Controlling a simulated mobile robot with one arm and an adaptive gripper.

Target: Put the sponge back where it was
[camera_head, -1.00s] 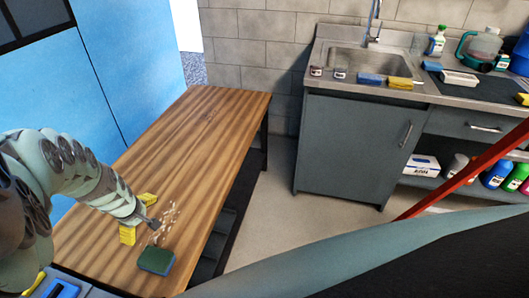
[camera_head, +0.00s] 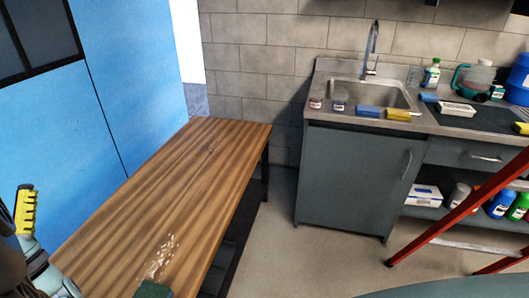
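A green sponge (camera_head: 153,290) lies on the wooden table (camera_head: 190,185), cut off by the bottom edge of the head view. It sits just in front of a patch of pale crumbs or spill (camera_head: 162,257). My gripper (camera_head: 26,210) is at the far left edge, with one yellow ridged finger pointing up. The rest of it is out of frame, so its opening and anything in it are hidden. It is apart from the green sponge. A blue sponge (camera_head: 368,111) and a yellow-brown sponge (camera_head: 397,114) lie on the sink's front edge.
A steel sink (camera_head: 365,92) on a grey cabinet stands at the back right, with small jars (camera_head: 339,105) and bottles (camera_head: 431,73). A red sloping frame (camera_head: 455,215) stands at the right. Blue panels (camera_head: 125,80) border the table's left side. Most of the tabletop is clear.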

